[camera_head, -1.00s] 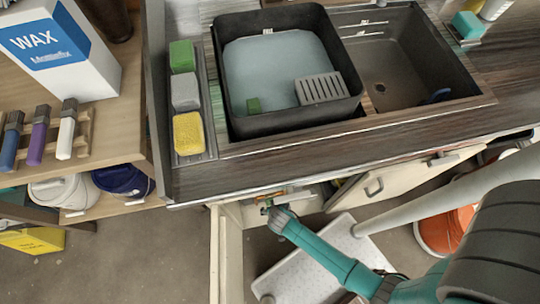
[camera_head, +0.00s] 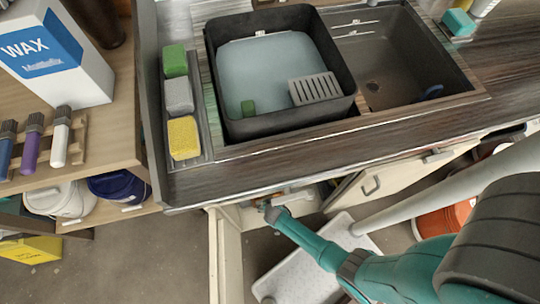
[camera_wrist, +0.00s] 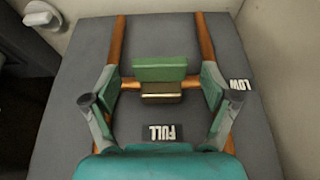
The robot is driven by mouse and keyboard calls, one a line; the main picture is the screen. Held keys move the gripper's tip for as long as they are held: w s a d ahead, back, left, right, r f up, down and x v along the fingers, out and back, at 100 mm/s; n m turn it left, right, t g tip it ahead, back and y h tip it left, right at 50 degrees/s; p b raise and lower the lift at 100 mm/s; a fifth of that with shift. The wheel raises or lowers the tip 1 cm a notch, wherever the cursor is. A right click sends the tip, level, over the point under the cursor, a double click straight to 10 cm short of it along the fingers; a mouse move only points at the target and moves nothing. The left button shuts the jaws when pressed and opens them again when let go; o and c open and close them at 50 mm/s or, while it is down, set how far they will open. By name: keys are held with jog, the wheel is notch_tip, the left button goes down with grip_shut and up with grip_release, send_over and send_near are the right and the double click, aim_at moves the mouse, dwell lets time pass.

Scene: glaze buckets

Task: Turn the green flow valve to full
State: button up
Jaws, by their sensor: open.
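The green flow valve handle (camera_wrist: 160,68) is a flat green bar in the wrist view, lying across the picture above a brass body (camera_wrist: 161,91) on a copper cross pipe. A FULL label (camera_wrist: 162,132) is below it and a LOW label (camera_wrist: 240,85) is to its right. My gripper (camera_wrist: 160,84) is open, with one finger on each side of the handle and visible gaps between. Whether the fingers are level with the handle in depth is unclear. In the head view my gripper (camera_head: 268,208) reaches under the counter edge, and the valve is not clearly visible there.
Copper pipes (camera_wrist: 203,35) run up a grey panel (camera_wrist: 70,75) on both sides of the valve. The counter (camera_head: 320,160) overhangs my arm.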

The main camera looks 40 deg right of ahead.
jog(key=c, duration=1.1)
jog(key=shift+c, duration=0.2)
jog(key=shift+s+d+f+m+t+y, duration=0.1)
jog(key=shift+m+t+y, duration=0.1)
jog(key=shift+y, duration=0.3)
jog(key=shift+s+d+m+t+y, duration=0.1)
jog(key=shift+t+y, duration=0.1)
jog(key=shift+y, duration=0.3)
jog(key=shift+t+y, duration=0.3)
jog(key=shift+y, duration=0.1)
jog(key=o, duration=1.1)
jog(key=shift+o, duration=0.2)
jog(key=shift+w, duration=0.1)
